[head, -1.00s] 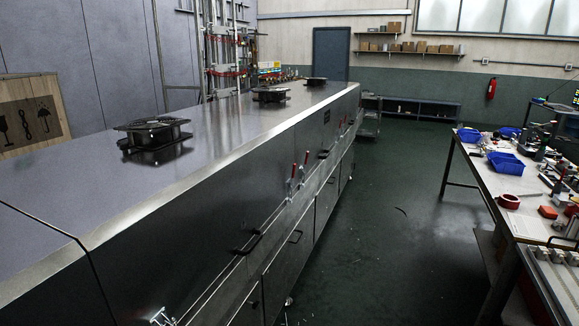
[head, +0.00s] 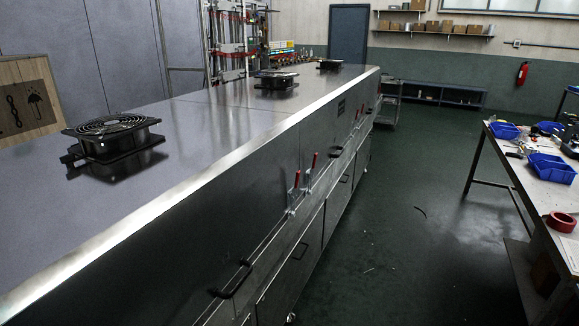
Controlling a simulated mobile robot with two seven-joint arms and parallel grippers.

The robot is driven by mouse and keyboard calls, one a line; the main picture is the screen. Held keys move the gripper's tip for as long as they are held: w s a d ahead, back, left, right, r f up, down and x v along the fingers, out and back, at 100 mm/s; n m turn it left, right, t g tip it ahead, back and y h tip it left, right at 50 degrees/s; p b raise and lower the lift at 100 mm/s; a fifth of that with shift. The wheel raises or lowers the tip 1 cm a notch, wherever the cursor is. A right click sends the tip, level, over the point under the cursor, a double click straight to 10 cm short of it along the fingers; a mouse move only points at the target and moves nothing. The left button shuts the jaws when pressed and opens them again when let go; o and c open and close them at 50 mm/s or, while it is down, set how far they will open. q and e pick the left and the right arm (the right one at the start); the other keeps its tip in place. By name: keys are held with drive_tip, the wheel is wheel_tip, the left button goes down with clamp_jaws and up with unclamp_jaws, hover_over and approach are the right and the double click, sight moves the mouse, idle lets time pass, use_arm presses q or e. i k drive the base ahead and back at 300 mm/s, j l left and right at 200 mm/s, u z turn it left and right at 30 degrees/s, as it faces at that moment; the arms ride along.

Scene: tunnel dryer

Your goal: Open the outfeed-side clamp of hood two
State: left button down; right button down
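The long metal dryer (head: 190,230) runs from the near left to the back centre. On its side are two neighbouring toggle clamps with red handles, a nearer clamp (head: 295,190) and a farther clamp (head: 312,168). Both handles stand roughly upright. More small red handles show farther along the side, too small to read. Which clamp belongs to hood two I cannot tell. A black hood handle (head: 232,279) is on the near side panel. Neither of my grippers is in view.
Black fans (head: 110,140) sit along the dryer top. A workbench (head: 545,190) with blue bins (head: 552,168) and a red tape roll (head: 561,222) stands at the right. The green floor (head: 400,240) between dryer and bench is largely clear.

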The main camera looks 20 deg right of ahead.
sight(295, 188)
drive_tip(key=i+l+u, duration=0.2)
drive_tip(key=i+l, duration=0.7)
drive_tip(key=l, duration=0.1)
